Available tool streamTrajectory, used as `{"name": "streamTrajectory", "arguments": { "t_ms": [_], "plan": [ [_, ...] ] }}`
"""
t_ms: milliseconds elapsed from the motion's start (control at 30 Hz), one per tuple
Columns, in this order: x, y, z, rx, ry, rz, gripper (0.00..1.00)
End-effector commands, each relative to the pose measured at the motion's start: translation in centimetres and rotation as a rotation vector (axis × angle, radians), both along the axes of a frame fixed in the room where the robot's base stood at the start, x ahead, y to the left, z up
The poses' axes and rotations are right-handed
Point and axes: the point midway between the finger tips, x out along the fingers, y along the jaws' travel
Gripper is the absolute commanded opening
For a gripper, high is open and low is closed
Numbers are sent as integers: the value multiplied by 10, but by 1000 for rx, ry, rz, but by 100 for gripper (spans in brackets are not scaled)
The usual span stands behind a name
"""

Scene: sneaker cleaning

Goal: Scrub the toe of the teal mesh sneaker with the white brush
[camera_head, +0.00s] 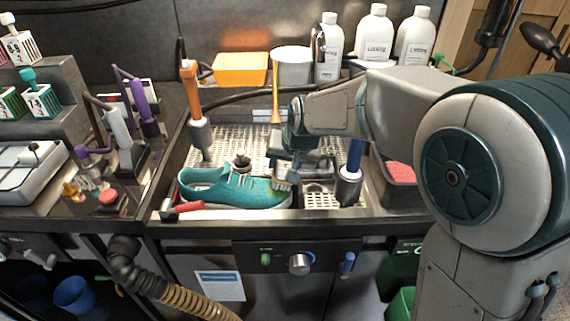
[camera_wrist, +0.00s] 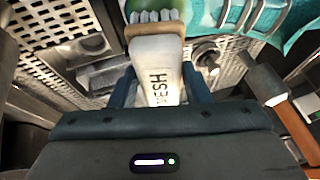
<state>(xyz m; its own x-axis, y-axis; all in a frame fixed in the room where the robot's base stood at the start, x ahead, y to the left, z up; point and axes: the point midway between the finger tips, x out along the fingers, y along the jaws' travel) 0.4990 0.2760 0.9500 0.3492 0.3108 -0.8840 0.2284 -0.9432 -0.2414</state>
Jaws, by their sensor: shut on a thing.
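The teal mesh sneaker (camera_head: 225,188) lies along the front of the perforated sink tray, its opening to the left and its toe to the right. Part of it shows at the upper right of the wrist view (camera_wrist: 296,40). My gripper (camera_head: 284,168) is above the toe end, shut on the white brush (camera_wrist: 158,70). The brush's pale, lettered handle lies between the two dark fingers. Its bristle end (camera_head: 282,186) is at the toe in the head view. I cannot tell whether the bristles touch the mesh. My gripper hides part of the tray behind it.
An orange-handled tool (camera_head: 190,90) stands left of the sneaker, and a blue-handled one (camera_head: 354,160) stands right of my gripper. A red-handled tool (camera_head: 183,210) lies at the front edge. White bottles (camera_head: 374,35) and a yellow bin (camera_head: 240,69) are behind.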

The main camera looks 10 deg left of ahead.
Motion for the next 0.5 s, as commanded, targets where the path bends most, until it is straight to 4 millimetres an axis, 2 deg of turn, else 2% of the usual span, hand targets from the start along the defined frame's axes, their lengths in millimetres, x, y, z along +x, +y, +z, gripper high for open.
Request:
{"name": "streamTrajectory", "arguments": {
  "t_ms": [500],
  "plan": [
    [-38, -5, -3, 0, 0, 1, 25]
  ]
}}
